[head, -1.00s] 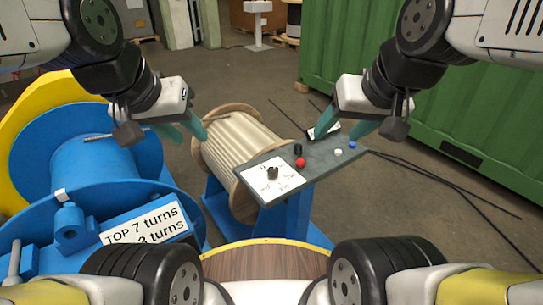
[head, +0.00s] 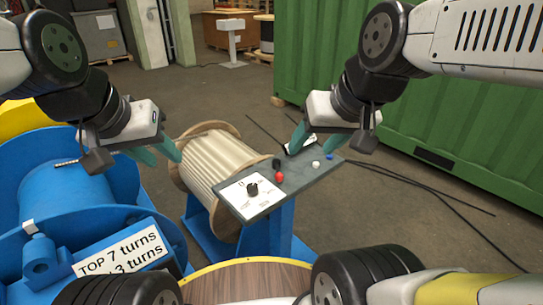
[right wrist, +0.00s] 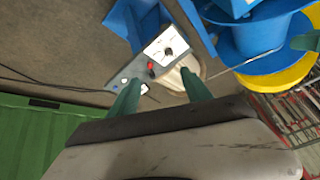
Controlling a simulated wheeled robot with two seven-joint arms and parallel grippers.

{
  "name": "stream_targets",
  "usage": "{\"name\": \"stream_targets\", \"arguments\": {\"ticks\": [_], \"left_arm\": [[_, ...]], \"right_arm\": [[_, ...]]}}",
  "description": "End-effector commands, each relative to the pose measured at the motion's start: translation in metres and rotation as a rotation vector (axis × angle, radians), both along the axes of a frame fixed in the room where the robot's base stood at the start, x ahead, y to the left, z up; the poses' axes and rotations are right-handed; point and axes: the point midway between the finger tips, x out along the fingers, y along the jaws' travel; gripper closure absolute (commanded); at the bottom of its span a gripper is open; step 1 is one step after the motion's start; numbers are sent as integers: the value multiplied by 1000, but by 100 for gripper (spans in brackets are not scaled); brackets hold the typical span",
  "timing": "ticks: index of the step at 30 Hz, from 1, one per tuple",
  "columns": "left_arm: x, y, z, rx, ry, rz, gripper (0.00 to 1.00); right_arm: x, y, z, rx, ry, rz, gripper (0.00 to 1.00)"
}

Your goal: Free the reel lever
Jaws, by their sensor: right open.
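A grey control panel (head: 300,184) on a blue stand carries a white dial plate with a black knob (head: 252,189), a small black control (head: 276,164), a red button (head: 280,176), a white button (head: 316,164) and a blue button (head: 329,156). A pale ribbed reel (head: 217,160) sits behind it. I cannot tell which part is the reel lever. My right gripper (head: 321,146) is open and empty above the panel's far end; in the right wrist view the panel (right wrist: 133,72) shows beyond its fingers. My left gripper (head: 158,154) looks open and empty, left of the reel.
A large blue drum (head: 70,195) with a thin rod (head: 66,162) and a sign reading "TOP 7 turns" (head: 122,250) stands at the left. A green container (head: 430,130) closes off the right. Black cables (head: 420,185) lie on the floor. Open floor lies behind the reel.

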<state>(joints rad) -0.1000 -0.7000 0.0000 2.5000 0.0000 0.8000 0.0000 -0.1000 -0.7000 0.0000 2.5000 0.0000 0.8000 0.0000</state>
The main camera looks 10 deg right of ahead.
Motion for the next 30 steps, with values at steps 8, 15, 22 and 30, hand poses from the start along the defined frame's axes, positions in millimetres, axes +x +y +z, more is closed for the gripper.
{"name": "stream_targets", "arguments": {"ticks": [8,15,22,30], "left_arm": [[0,0,0,0,0,0,64],[0,0,0,0,0,0,64],[0,0,0,0,0,0,64],[0,0,0,0,0,0,64]], "right_arm": [[16,0,2,-32,12,33,94],[73,4,0,-127,45,163,100],[135,9,-17,-201,77,313,100],[207,17,-58,-252,105,495,100]]}}
